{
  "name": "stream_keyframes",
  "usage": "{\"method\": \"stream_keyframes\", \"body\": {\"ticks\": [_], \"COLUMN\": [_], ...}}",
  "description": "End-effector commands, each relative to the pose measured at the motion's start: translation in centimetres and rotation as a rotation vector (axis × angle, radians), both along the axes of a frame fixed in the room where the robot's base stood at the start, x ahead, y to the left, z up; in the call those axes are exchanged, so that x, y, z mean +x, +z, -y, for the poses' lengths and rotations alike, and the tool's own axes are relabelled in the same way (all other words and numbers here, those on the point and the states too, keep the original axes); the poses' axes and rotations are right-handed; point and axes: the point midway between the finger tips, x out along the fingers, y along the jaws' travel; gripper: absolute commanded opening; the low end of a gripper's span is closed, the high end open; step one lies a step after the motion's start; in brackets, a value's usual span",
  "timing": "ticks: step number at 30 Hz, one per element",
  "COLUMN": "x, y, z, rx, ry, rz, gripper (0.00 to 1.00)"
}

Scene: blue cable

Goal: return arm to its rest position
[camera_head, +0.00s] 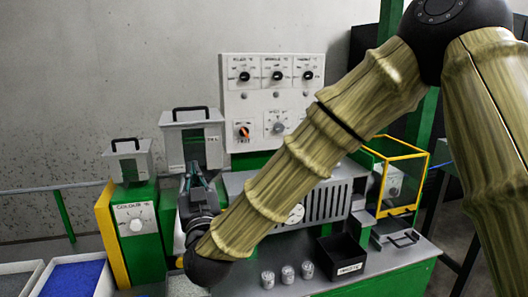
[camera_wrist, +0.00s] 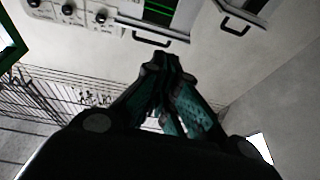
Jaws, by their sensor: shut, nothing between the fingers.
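My arm crosses the right half of the head view, from the top right down to the lower middle. My gripper (camera_head: 195,172) points up, at the left end of the arm, in front of the machine's left part. In the wrist view my gripper (camera_wrist: 167,62) shows dark and teal fingers drawn together, with nothing between them. No blue cable can be made out in either view.
A white control panel (camera_head: 240,108) with knobs stands behind the arm. Two handled boxes, a larger one (camera_head: 181,139) and a smaller one (camera_head: 141,163), stand near the gripper. Small cups (camera_head: 287,274), a black bin (camera_head: 340,257) and a yellow-framed case (camera_head: 411,163) lie right. A tray of blue material (camera_head: 75,279) is lower left.

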Motion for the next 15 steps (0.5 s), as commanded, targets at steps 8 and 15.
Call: {"method": "stream_keyframes", "body": {"ticks": [8,15], "x": [1.3,-0.4], "y": [-13.5,-26.4], "z": [3.9,8.9], "rx": [-0.077,-0.134], "ry": [0.029,0.043], "rz": [-0.266,-0.543], "gripper": [0.0,0.0]}}
